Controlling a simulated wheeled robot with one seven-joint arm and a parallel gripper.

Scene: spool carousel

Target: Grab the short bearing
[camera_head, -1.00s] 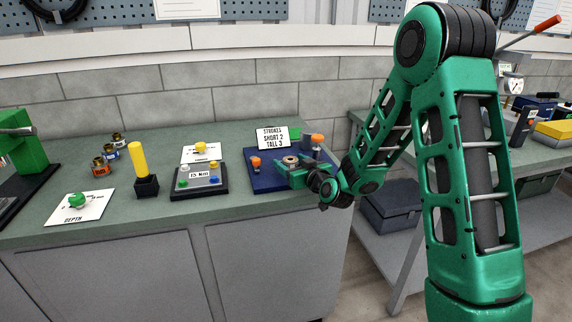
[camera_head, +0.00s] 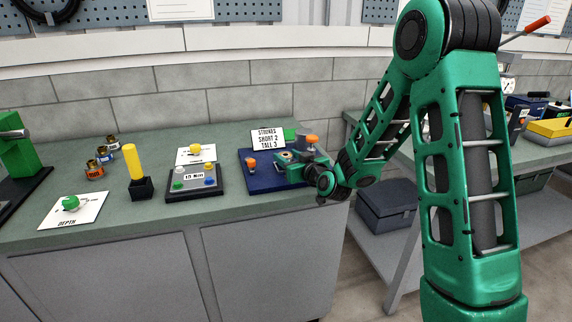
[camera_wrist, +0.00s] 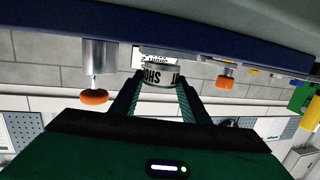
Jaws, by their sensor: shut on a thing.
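The short bearing (camera_wrist: 160,78) is a pale cylinder with dark lettering, partly legible as "SHO", in the middle of the wrist view. My gripper (camera_wrist: 160,84) has one finger on each side of it and is shut on it. In the head view, the green gripper (camera_head: 283,164) is over the blue base (camera_head: 262,182) at the right end of the bench. The bearing's top ring (camera_head: 284,155) shows between the fingers there. Its lower part is hidden, so I cannot tell whether it touches the base.
A metal post with an orange knob (camera_head: 312,139) stands close beside my gripper; a smaller orange knob (camera_head: 251,162) is to its left. A sign (camera_head: 268,138) stands behind. A grey button box (camera_head: 193,181) and a yellow-handled lever (camera_head: 134,161) are further left.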

